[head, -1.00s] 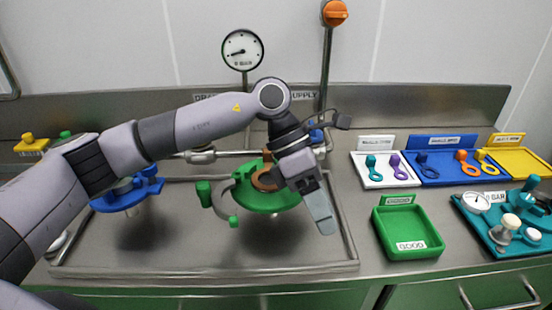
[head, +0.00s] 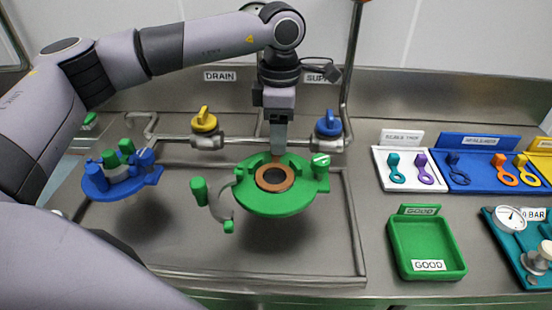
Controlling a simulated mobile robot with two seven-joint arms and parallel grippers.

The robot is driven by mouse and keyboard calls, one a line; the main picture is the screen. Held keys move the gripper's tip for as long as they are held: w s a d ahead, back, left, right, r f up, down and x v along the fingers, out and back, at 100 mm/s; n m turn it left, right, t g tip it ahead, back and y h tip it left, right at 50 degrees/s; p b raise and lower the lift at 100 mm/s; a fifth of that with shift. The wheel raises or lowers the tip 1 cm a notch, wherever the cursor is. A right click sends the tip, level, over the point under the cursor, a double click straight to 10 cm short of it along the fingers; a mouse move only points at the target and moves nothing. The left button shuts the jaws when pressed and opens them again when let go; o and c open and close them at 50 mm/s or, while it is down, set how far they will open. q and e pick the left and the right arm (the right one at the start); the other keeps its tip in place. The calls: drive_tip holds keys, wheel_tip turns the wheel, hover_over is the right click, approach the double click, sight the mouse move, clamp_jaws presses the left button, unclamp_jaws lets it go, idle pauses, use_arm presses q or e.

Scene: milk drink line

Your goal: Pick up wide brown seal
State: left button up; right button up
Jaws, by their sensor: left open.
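The wide brown seal (head: 273,178) is a flat brown ring with a dark centre. It lies in the middle of the round green fitting (head: 262,203), which stands over the steel tray. My left gripper (head: 277,150) points straight down at the seal's far edge. Its fingers look edge-on from here, and it is open. The fingertips are close to the far rim of the seal; I cannot tell whether they touch it. My right gripper is not in view.
Green lugs and a handle (head: 199,191) stick up around the fitting. A blue fitting (head: 121,180) stands at the left. Yellow (head: 204,121) and blue (head: 328,124) valves sit behind. A green tray (head: 427,247) labelled GOOD and a white tray (head: 408,183) with small seals are at the right.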

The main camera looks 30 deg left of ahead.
use_arm(q)
drive_tip(key=shift+f, duration=0.75)
clamp_jaws()
drive_tip(key=shift+r, duration=0.15)
